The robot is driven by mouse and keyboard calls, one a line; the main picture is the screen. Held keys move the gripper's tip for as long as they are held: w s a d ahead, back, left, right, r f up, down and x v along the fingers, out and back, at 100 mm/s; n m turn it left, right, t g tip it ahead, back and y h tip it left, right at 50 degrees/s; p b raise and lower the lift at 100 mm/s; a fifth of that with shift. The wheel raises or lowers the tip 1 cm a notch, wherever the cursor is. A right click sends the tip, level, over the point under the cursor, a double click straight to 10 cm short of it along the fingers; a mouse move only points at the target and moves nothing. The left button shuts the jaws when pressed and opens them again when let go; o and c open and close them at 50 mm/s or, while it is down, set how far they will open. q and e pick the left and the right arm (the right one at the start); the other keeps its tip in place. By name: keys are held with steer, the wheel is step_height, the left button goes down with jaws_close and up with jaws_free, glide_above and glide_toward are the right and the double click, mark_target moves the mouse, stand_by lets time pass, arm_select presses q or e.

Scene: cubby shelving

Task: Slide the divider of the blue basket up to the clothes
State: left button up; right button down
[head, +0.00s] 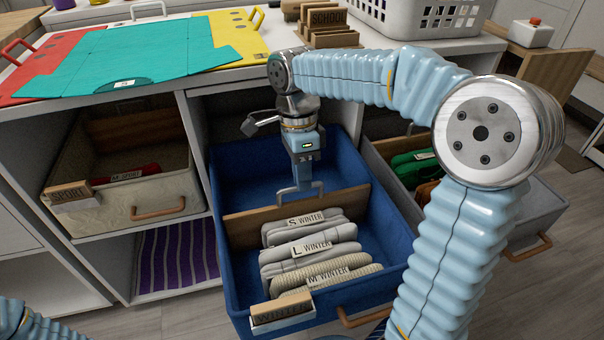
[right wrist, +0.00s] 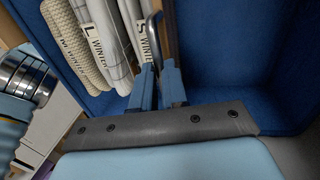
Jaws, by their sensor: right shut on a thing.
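The blue basket (head: 398,232) is pulled out from the shelving. Its wooden divider (head: 244,228) stands upright across it, with a metal handle on top. Folded pale clothes (head: 305,228) labelled S, L and M WINTER stand in the front part, right beside the divider; I cannot tell whether they touch it. My right gripper (head: 303,178) reaches down from above, shut on the divider's handle. In the right wrist view its fingers (right wrist: 159,85) are at the handle (right wrist: 151,30), with the clothes (right wrist: 105,40) to the left. My left gripper is out of view.
Behind the divider the basket is empty. A beige basket (head: 110,205) sits in the left cubby, and a grey basket (head: 508,215) with green and brown items stands to the right. The counter above holds a teal folding board (head: 140,55) and a white laundry basket (head: 425,20).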

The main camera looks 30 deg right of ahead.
steer(key=shift+s+a+r+p, duration=0.1)
steer(key=shift+s+a+p, duration=0.05)
steer(key=shift+s+p, duration=0.3)
steer(key=c, duration=1.2)
jaws_free()
steer(key=shift+o, duration=0.2)
step_height(320, 180, up, 13)
steer(key=w+p, duration=0.2)
steer(key=shift+w+d+r+p, duration=0.15)
steer(key=shift+w+d+p, duration=0.15)
steer(key=shift+d+p, duration=0.1)
steer(key=shift+a, duration=0.15)
